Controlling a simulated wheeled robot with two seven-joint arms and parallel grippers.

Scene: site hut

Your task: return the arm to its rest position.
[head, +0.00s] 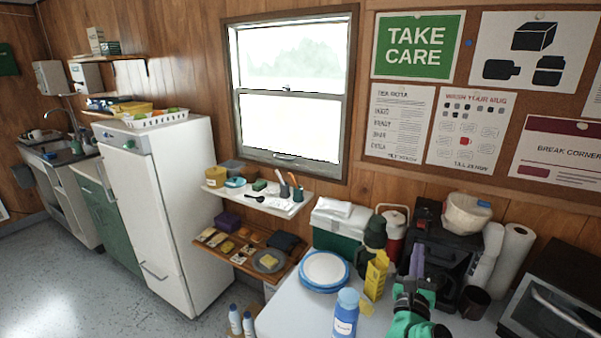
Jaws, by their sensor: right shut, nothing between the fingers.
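My right gripper (417,252) is at the bottom right of the head view, low over the pale table, in front of the black coffee machine (445,250). Its fingers point away from me and are shut with nothing between them. It hides part of the machine. My left gripper is not in view.
On the table (290,315) stand blue-rimmed plates (325,269), a blue bottle (345,315), a yellow carton (376,275), a dark mug (474,301), a paper roll (513,258) and a microwave (560,310). A shelf (225,262) and white fridge (165,215) are left.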

